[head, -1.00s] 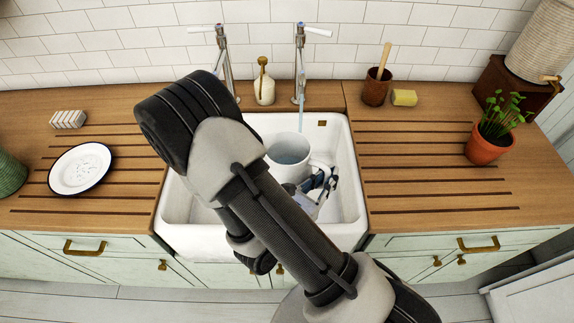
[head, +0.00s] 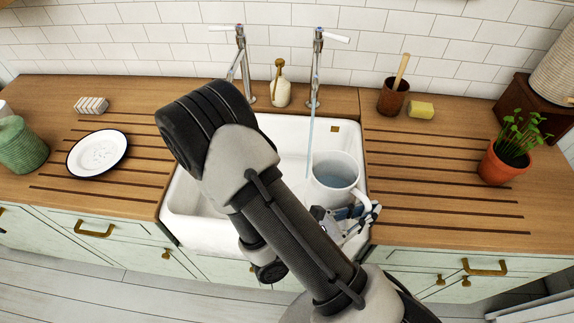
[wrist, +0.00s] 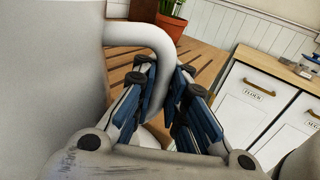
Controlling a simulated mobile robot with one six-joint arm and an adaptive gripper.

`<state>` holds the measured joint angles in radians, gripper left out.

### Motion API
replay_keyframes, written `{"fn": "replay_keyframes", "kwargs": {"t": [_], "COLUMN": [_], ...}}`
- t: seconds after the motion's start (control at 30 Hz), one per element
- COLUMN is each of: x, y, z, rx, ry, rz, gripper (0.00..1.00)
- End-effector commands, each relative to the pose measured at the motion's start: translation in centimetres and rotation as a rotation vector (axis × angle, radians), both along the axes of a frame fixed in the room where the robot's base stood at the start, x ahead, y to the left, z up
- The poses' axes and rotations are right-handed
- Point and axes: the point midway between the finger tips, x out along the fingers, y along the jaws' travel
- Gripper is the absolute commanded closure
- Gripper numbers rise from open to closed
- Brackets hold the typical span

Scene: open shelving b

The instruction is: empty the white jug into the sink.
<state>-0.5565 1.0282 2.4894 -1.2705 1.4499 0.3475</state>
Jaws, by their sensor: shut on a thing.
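The white jug (head: 322,194) is over the right side of the white sink (head: 184,215), roughly upright, with bluish water visible inside. My gripper (head: 345,212) is at its front right. In the wrist view my gripper (wrist: 162,80) is shut on the jug's handle (wrist: 158,50), with blue-padded fingers on either side. The jug's wall (wrist: 50,80) fills the left of that view. A thin stream of water (head: 311,140) falls from the right tap (head: 316,75) and passes at the jug's left edge. I cannot tell whether any enters it. My arm hides part of the sink.
The left tap (head: 241,65) and a cream soap bottle (head: 281,90) stand behind the sink. A plate (head: 98,153) lies on the left worktop. A brown pot (head: 393,97), yellow sponge (head: 421,109) and potted plant (head: 504,160) stand on the right. The slatted right worktop is mostly clear.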

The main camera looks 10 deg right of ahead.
Motion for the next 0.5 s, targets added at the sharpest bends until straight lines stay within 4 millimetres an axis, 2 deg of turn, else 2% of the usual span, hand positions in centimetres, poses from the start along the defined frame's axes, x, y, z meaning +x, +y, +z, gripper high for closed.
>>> {"fn": "replay_keyframes", "kwargs": {"t": [0.5], "x": [1.3], "y": [0.7], "z": [2.7], "rx": [-0.112], "ry": [0.199], "rz": [0.000], "gripper": [1.00]}}
